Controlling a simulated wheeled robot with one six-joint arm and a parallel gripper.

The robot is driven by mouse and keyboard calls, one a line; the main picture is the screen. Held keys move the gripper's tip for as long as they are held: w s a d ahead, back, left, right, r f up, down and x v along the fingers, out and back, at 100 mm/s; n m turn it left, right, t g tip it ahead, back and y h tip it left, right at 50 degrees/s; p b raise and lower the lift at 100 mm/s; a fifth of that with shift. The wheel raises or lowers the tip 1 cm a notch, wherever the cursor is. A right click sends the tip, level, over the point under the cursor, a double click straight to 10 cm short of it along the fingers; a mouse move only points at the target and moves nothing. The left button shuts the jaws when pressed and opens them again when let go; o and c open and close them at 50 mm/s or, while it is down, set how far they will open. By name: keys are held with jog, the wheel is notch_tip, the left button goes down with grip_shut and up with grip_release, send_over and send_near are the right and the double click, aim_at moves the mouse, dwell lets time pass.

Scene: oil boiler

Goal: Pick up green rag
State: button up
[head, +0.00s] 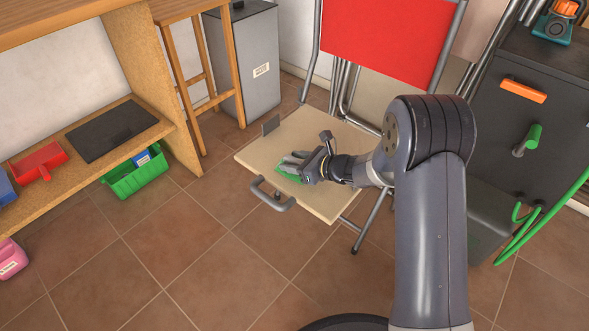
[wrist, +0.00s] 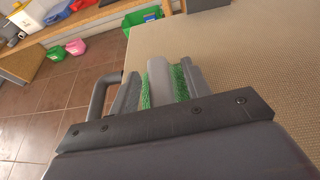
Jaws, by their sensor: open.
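The green rag (head: 288,175) lies on the beige seat (head: 258,154) of the folding chair in the head view. Only a small edge of it shows; my gripper hides the rest. In the wrist view, rough green strips of the rag (wrist: 181,83) show between grey parts of my gripper (wrist: 160,85). My gripper (head: 292,165) is open and low over the seat, right at the rag. I cannot tell whether the fingers touch it.
The chair has a red backrest (head: 388,40). A wooden bench (head: 158,127) and green bin (head: 138,174) are left. Open tiled floor lies in front.

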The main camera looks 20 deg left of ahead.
grip_shut()
dwell(0.4)
